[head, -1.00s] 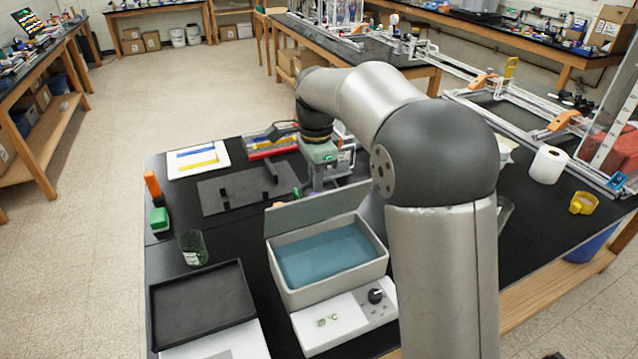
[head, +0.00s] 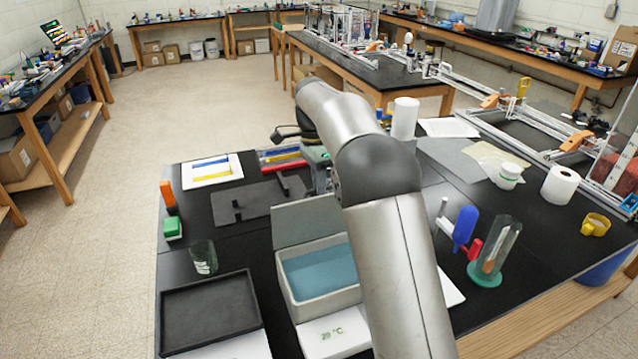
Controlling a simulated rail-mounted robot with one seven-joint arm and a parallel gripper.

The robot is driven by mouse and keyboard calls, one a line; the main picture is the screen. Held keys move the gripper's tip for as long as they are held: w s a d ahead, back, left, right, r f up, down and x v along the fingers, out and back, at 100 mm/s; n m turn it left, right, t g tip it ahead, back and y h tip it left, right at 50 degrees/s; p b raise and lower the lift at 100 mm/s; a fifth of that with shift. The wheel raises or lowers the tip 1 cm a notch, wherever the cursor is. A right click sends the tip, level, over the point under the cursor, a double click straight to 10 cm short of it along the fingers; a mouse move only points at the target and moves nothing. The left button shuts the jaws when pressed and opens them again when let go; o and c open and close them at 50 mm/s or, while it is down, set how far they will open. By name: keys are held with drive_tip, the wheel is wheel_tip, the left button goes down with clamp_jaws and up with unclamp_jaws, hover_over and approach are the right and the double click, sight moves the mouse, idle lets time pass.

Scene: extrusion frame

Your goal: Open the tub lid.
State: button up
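The tub (head: 327,306) is a light grey box with blue water inside, on the black table in the head view. Its grey lid (head: 308,222) stands raised along the tub's far edge, tilted back, and the water surface is uncovered. My arm passes in front of the tub's right side and hides part of it. My gripper is behind the arm and the lid; its fingers do not show, only part of the wrist body near the lid's far side.
A black tray (head: 163,318) and a glass beaker (head: 203,257) stand left of the tub. A dark fixture plate (head: 255,200) lies behind. A paper roll (head: 558,186) is farther right.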

drive_tip(key=o, duration=0.3)
drive_tip(key=shift+w+a+f, duration=0.1)
drive_tip(key=shift+w+f, duration=0.05)
drive_tip(key=shift+f, duration=0.15)
drive_tip(key=shift+r, duration=0.2)
drive_tip(key=v, duration=0.7)
drive_tip(key=shift+r, duration=0.15)
drive_tip(key=s+d+n, duration=0.1)
drive_tip(key=s, duration=0.1)
drive_tip(key=s+d+n+b, duration=0.1)
drive_tip(key=s, duration=0.1)
drive_tip(key=s+d+n, duration=0.1)
drive_tip(key=s, duration=0.1)
drive_tip(key=shift+d+r+t, duration=0.25)
drive_tip(key=shift+d+t, duration=0.1)
drive_tip(key=shift+t, duration=0.05)
drive_tip(key=s+d+f+n+t+b, duration=0.1)
drive_tip(key=s+f+n, duration=0.3)
drive_tip(key=s, duration=0.6)
drive_tip(key=s+d+f+n+b, duration=0.1)
drive_tip(key=s+f+n, duration=0.3)
drive_tip(key=s, duration=0.7)
drive_tip(key=s+d+f+n+t+b, duration=0.1)
drive_tip(key=s+d+f+n, duration=0.2)
drive_tip(key=s+f, duration=0.5)
drive_tip(key=shift+s+n+t+y, duration=0.3)
drive_tip(key=shift+s+n, duration=0.2)
drive_tip(key=shift+s, duration=0.7)
